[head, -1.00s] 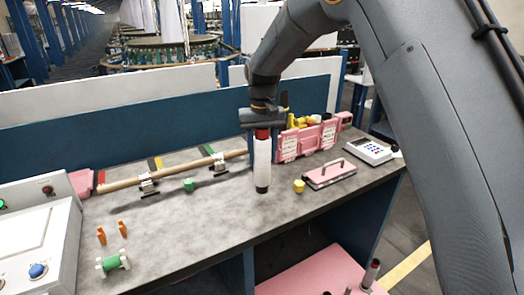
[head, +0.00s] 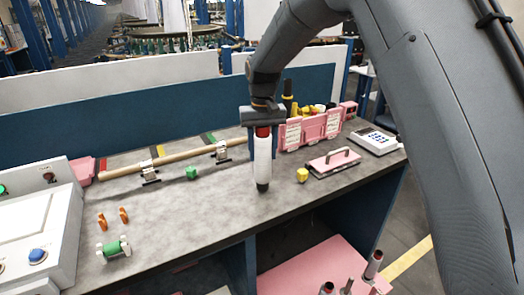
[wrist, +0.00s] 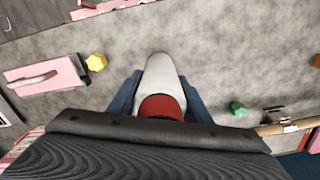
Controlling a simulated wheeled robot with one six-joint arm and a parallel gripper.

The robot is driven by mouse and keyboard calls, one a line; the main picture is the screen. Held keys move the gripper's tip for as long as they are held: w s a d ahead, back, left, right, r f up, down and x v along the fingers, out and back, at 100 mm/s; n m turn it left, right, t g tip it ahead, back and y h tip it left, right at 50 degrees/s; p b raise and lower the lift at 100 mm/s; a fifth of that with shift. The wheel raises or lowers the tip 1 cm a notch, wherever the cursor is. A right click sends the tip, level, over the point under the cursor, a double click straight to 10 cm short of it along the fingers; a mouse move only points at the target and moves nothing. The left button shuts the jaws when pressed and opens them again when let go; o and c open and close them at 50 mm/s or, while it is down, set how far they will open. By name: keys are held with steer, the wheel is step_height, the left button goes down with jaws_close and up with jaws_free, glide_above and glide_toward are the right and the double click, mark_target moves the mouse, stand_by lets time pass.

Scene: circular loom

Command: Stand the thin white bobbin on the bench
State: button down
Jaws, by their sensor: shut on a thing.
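The thin white bobbin (head: 262,160) has a red top and a dark lower tip. It is upright in my gripper (head: 262,128), which is shut on its red upper end. In the head view its dark tip is at or just above the grey bench top (head: 215,215); I cannot tell whether it touches. In the wrist view the white body (wrist: 160,73) and red end (wrist: 161,106) show between my two fingers.
A yellow piece (head: 302,175) and a pink handled block (head: 333,162) stand to the right, a green piece (head: 191,173) to the left. A wooden bar (head: 170,165) and pink bin (head: 310,131) are behind. A green spool (head: 114,247) lies front left. Bare bench surrounds the bobbin.

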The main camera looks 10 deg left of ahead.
mark_target(263, 130)
steer(key=shift+f, duration=0.4)
steer(key=c, duration=0.9)
jaws_free()
step_height(263, 130, up, 8)
steer(key=b, duration=0.3)
